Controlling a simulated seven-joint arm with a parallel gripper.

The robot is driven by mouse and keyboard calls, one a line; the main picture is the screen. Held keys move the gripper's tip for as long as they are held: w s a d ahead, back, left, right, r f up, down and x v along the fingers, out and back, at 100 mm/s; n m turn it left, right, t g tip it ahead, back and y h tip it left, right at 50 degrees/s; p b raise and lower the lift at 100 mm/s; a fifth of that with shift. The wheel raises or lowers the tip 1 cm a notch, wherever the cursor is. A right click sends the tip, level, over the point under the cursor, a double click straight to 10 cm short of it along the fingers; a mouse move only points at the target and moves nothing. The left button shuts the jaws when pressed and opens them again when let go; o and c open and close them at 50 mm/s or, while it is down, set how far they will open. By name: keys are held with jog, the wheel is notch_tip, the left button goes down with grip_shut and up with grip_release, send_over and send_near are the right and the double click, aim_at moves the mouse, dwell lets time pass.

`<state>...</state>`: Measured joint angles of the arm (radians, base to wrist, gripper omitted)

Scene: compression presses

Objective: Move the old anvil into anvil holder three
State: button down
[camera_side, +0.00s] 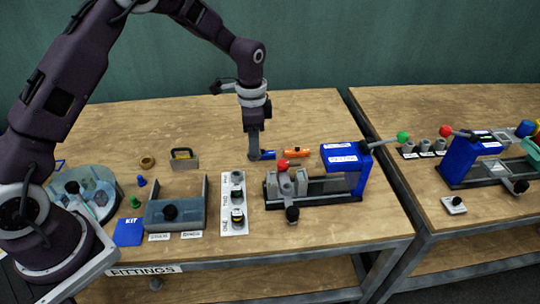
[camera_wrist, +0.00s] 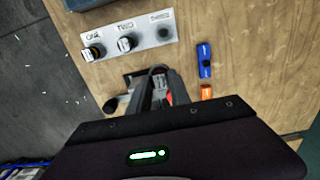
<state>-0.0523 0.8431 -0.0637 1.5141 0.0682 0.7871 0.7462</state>
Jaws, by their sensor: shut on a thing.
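The white holder plate shows in the side view (camera_side: 227,209) and the wrist view (camera_wrist: 146,27), with places marked ONE, TWO and THREE. Place one holds a black anvil with a yellow band (camera_wrist: 92,52). Place two holds a dark anvil (camera_wrist: 127,43). Place three (camera_wrist: 164,33) looks empty. My gripper (camera_side: 254,155) points down, behind and to the right of the plate in the side view. In the wrist view my gripper (camera_wrist: 163,85) is shut on a dark rounded piece between its fingertips, apparently the old anvil, mostly hidden by the fingers.
A blue tool (camera_wrist: 204,60) and an orange one (camera_wrist: 206,91) lie close to my gripper. A grey tray (camera_side: 176,213) stands left of the plate. Bare table lies behind.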

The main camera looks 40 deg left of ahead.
jog(key=a, duration=0.1)
jog(key=s+a, duration=0.1)
jog(key=a, duration=0.1)
jog(key=s+a, duration=0.1)
jog(key=a, duration=0.1)
jog(key=shift+s+a, duration=0.15)
jog(key=shift+s, duration=0.05)
jog(key=shift+f, duration=2.9)
jog(key=shift+f, duration=1.4)
jog(key=c, duration=1.1)
grip_release()
notch_tip(320, 180, up, 7)
